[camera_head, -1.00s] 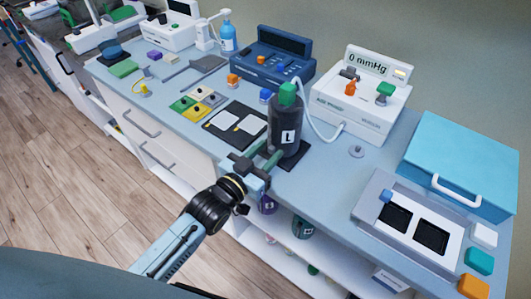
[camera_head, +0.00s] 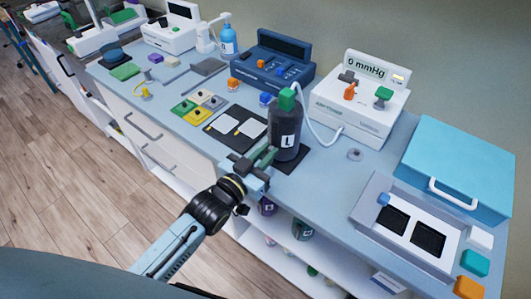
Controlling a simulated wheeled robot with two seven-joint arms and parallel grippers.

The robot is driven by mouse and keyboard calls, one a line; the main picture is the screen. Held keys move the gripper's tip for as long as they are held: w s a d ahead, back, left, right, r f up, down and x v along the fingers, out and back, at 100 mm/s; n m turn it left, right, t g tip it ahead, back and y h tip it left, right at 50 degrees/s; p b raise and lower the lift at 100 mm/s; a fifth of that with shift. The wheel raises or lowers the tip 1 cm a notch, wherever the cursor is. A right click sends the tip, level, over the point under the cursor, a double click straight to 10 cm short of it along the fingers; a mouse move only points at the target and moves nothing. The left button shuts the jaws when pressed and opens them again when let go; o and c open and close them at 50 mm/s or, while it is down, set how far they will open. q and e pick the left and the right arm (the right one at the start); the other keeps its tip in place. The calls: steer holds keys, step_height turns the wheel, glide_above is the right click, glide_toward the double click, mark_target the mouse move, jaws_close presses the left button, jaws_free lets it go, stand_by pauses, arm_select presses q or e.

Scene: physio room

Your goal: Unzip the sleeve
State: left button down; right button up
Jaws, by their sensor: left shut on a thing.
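The sleeve (camera_head: 285,140) is a dark upright cylinder marked with a white "L", standing on a black mat (camera_head: 308,160) near the counter's front edge. A green cap (camera_head: 286,99) tops it, and a pale hose (camera_head: 312,122) runs from there to the white pump (camera_head: 358,113), whose display reads 0 mmHg. My left gripper (camera_head: 266,157) is at the sleeve's lower left side, shut on a small part there. The fingers hide this part, and I cannot make out the zip pull. My right gripper is not in view.
A light-blue case (camera_head: 455,165) and a tray with two dark pads (camera_head: 395,220) fill the right. A blue device (camera_head: 270,62) stands behind the sleeve. Coloured tiles (camera_head: 198,104) and a black board (camera_head: 215,133) lie to the left. Shelves are below the counter.

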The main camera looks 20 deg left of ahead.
mark_target(275, 123)
arm_select(q)
step_height(275, 123, up, 8)
steer(key=p, duration=0.7)
steer(key=shift+f, duration=0.2)
steer(key=c, duration=1.4)
jaws_free()
steer(key=shift+s, duration=0.1)
steer(key=v, duration=1.3)
steer(key=shift+b, duration=0.35)
